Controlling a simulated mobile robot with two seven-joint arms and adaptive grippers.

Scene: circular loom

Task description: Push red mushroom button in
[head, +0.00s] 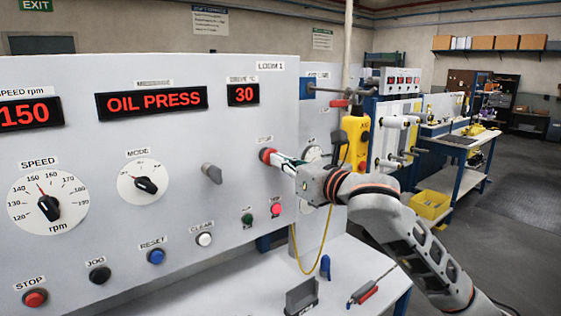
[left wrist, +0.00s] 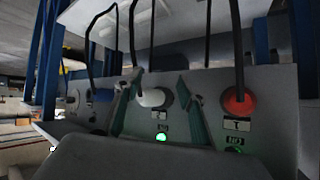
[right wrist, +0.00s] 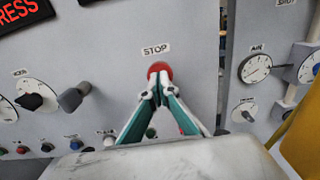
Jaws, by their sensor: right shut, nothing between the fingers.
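The red mushroom button (head: 265,155) sits on the grey loom panel under a small label. In the right wrist view the red button (right wrist: 160,68) shows under a STOP label. My right gripper (head: 283,161) is shut and empty, its fingertips at the button's face. In the right wrist view its fingertips (right wrist: 157,90) overlap the lower part of the button and appear to touch it. How far in the button is I cannot tell. My left gripper (left wrist: 155,92) shows only in the left wrist view, its fingers apart and nothing between them.
A grey selector lever (head: 211,174) sticks out left of the button. A green button (head: 247,219) and another red button (head: 276,209) lie below. A yellow pendant (head: 356,140) hangs to the right. A shelf (head: 245,283) with small tools lies under the panel.

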